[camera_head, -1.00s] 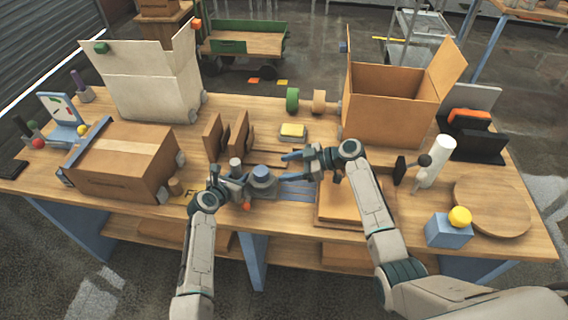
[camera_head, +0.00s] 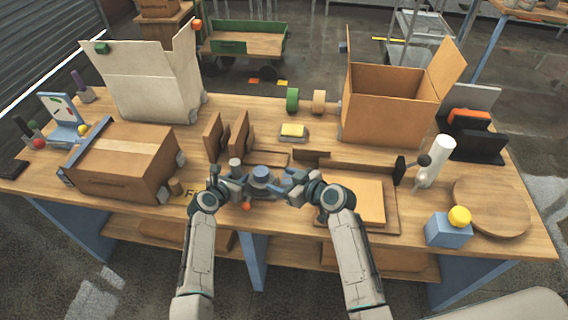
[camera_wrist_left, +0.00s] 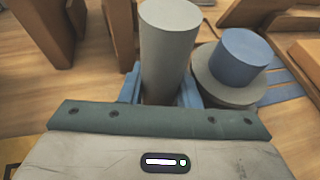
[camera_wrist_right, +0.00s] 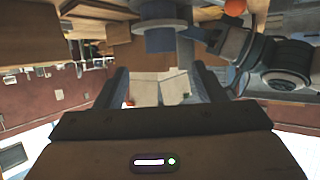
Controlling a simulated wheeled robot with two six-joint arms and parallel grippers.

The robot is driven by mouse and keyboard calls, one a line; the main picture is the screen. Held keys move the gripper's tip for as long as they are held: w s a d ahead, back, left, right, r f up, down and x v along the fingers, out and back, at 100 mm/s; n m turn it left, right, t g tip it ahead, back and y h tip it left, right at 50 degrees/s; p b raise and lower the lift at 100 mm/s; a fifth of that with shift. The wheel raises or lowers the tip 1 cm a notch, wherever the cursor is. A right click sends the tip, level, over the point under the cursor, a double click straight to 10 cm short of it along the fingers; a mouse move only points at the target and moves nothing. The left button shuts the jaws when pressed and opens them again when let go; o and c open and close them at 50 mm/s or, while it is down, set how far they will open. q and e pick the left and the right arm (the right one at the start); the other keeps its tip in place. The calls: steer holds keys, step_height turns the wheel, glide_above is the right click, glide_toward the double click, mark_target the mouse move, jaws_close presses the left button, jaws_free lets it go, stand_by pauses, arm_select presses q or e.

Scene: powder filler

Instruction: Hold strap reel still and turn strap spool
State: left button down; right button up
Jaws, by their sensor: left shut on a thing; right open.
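The strap spool is a blue cylinder (camera_head: 261,171) on a wider grey flange, near the table's front edge. It shows right of the held post in the left wrist view (camera_wrist_left: 238,50) and at the top of the right wrist view (camera_wrist_right: 157,38). A grey upright post (camera_head: 236,163), apparently part of the strap reel, stands left of it. My left gripper (camera_head: 240,178) is shut on this post, which fills the gap between its jaws in the left wrist view (camera_wrist_left: 166,50). My right gripper (camera_head: 287,180) is open beside the spool's right side; I cannot tell whether it touches.
A closed carton (camera_head: 125,165) stands at the left and an open carton (camera_head: 388,112) at the back right. Brown upright boards (camera_head: 238,133) stand behind the reel. A wooden tray (camera_head: 391,215) lies right of my right gripper. An orange knob (camera_head: 246,206) sits at the front.

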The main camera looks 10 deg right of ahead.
steer(key=x, duration=1)
steer(key=shift+w+a+f, duration=0.15)
steer(key=shift+w+f, duration=0.05)
steer(key=shift+s+n+g+y, duration=0.1)
steer(key=shift+n+g+y, duration=0.5)
steer(key=shift+n+g, duration=0.15)
steer(key=v, duration=1.1)
steer(key=g+h, duration=0.2)
steer(key=g, duration=0.1)
glide_toward(262, 170)
steer(key=s, duration=0.1)
steer(key=shift+r+h, duration=0.6)
steer(key=shift+r, duration=0.3)
steer(key=w+a+f+n+g, duration=0.1)
steer(key=w+a+f, duration=0.1)
steer(key=f, duration=0.1)
steer(key=w+a+f+n+g+y, duration=0.1)
steer(key=a+f+n, duration=0.1)
steer(key=w+a+f+n+g+y, duration=0.1)
steer(key=w+a+f+n, duration=0.1)
steer(key=f, duration=0.1)
steer(key=shift+w+a+f, duration=0.2)
steer(key=shift+w+f, duration=0.1)
steer(key=shift+w, duration=0.05)
